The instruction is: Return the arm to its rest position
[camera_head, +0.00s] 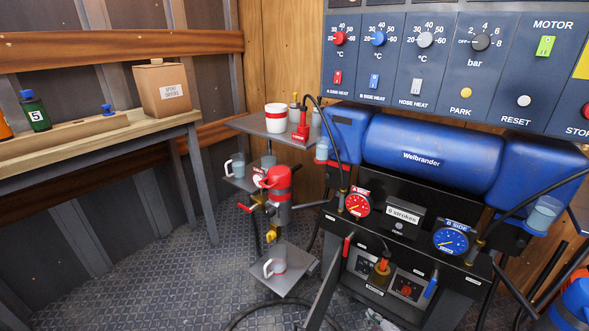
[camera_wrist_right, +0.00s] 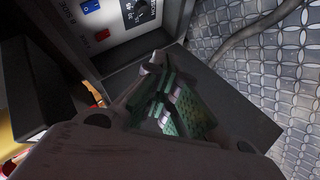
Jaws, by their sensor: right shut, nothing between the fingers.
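My right gripper (camera_wrist_right: 172,102) fills the middle of the right wrist view. Its fingers with green pads are closed together and hold nothing. It is close to a dark box-like part of the machine, with a panel of switches above it; whether they touch I cannot tell. In the head view only a small grey piece that looks like my right gripper (camera_head: 378,320) shows at the bottom edge, below the machine's front. My left gripper is not in view.
The blue and black spray machine (camera_head: 430,155) stands at right under a control panel (camera_head: 445,60). Small shelves (camera_head: 250,126) with cups stand left of it. A wooden bench (camera_head: 90,140) with a cardboard box (camera_head: 162,88) is at left. A hose (camera_wrist_right: 250,35) lies on the patterned floor.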

